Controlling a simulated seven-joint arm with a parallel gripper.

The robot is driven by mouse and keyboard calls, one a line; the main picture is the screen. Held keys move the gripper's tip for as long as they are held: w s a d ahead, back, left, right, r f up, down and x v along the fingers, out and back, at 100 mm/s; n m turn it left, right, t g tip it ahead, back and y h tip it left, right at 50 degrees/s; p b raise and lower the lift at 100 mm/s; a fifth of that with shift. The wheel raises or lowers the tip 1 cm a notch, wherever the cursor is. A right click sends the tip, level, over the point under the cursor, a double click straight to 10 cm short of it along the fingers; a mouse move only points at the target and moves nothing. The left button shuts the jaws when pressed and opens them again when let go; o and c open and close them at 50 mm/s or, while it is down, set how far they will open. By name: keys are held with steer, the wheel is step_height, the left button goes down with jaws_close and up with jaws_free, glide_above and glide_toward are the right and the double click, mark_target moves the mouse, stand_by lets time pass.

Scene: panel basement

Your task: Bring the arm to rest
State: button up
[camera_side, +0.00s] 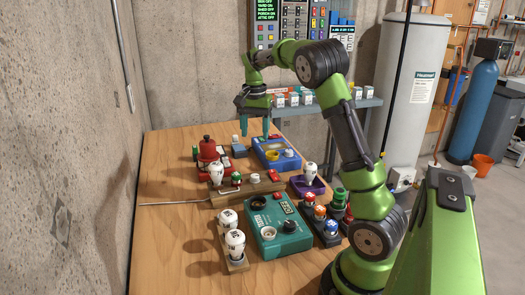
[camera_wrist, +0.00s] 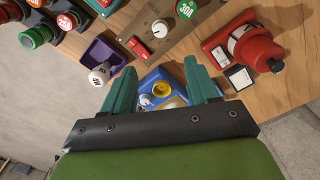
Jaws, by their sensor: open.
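My gripper (camera_side: 255,128) is at the end of my green arm, pointing down above the far part of the wooden table (camera_side: 165,170). Its two teal fingers are spread apart with nothing between them. In the wrist view the open fingers of my gripper (camera_wrist: 165,82) frame a blue box (camera_wrist: 165,85) with a yellow ring and a white knob. In the side view the blue box (camera_side: 270,160) sits just below and right of the fingers. The gap between fingertips and box is hard to judge.
A purple tray (camera_side: 307,188) holds a white bulb. A teal box (camera_side: 278,235) and coloured caps (camera_side: 325,215) lie nearer. A concrete wall (camera_side: 70,130) borders the left side.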

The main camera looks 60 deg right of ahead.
steer(key=s+a+r+n+t, duration=0.1)
steer(key=s+a+n+t, duration=0.1)
steer(key=s+a, duration=0.3)
steer(key=s+a+r+n+t+y, duration=0.1)
steer(key=s+a+n, duration=0.4)
steer(key=a, duration=0.9)
steer(key=s+a+r+n+t+y, duration=0.1)
steer(key=s+a+n+t, duration=0.3)
steer(key=a, duration=0.5)
steer(key=shift+s+a+r, duration=0.35)
steer(key=shift+s+r, duration=0.2)
steer(key=shift+s, duration=0.15)
